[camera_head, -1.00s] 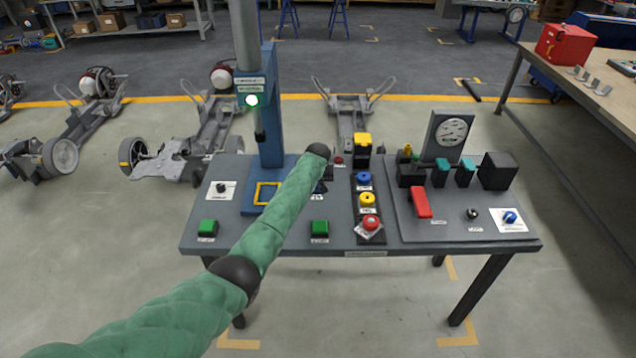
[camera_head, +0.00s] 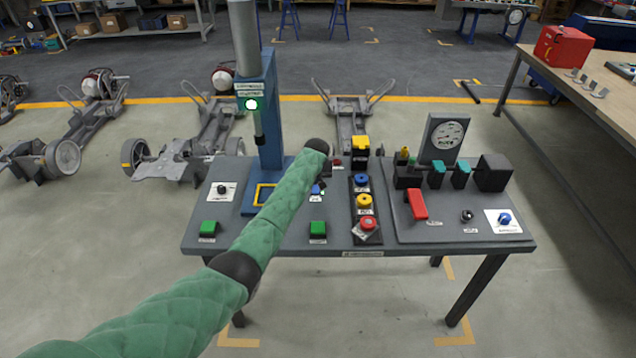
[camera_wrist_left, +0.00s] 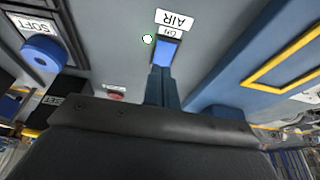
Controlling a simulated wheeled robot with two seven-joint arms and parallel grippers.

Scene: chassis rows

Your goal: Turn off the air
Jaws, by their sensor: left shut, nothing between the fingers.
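The air switch is a blue rocker (camera_wrist_left: 167,52) in the left wrist view, beside a white AIR label (camera_wrist_left: 175,20) and a small ON marking. A small white light (camera_wrist_left: 147,38) glows next to it. In the head view the blue switch (camera_head: 316,189) shows partly beside my green left arm on the grey bench panel. My left gripper (camera_wrist_left: 163,78) is shut and empty, its fingertips close to the switch's edge; whether they touch it I cannot tell. In the head view my arm mostly hides this gripper. My right gripper is not in view.
Several coloured buttons line a dark strip to the right, including a red one (camera_head: 368,223). A gauge (camera_head: 444,138) and red lever (camera_head: 417,204) stand farther right. Green buttons (camera_head: 318,229) sit in front.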

